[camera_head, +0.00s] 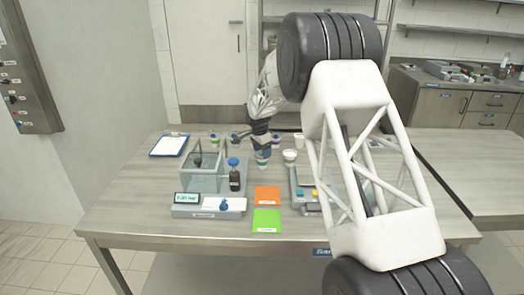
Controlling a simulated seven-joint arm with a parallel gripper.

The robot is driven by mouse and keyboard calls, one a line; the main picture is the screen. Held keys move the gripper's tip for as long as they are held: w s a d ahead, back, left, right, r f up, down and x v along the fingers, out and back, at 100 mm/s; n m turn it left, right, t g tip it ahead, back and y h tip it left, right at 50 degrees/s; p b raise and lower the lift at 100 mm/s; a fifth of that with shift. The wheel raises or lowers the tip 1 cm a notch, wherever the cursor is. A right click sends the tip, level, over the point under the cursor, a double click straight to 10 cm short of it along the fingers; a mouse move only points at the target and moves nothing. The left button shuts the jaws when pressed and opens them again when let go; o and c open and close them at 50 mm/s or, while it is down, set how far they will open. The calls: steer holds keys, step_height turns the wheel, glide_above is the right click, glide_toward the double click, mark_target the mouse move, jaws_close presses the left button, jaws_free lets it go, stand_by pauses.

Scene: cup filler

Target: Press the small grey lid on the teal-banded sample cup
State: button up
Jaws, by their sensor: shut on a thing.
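My gripper (261,142) points down near the middle of the table. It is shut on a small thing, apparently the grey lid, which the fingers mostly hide. The teal-banded sample cup (263,157) is upright directly below the fingertips. At this size I cannot tell whether the lid touches the cup's rim or sits level on it.
A white bowl (290,156) is close on the right. Orange (267,196) and green (267,221) mats lie in front. A clipboard (169,145) lies at the back left.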

steer(key=o, duration=1)
steer(key=shift+c, duration=0.2)
steer(key=shift+r, duration=0.2)
steer(key=shift+s+a+r, duration=0.1)
steer(key=shift+a+r, duration=0.05)
steer(key=shift+r, duration=1.1)
steer(key=shift+s+a+r, duration=0.1)
steer(key=shift+r, duration=1.1)
steer(key=shift+s+a+r, duration=0.1)
steer(key=shift+a+r, duration=0.05)
steer(key=shift+r, duration=1.1)
steer(key=shift+d+r, duration=0.1)
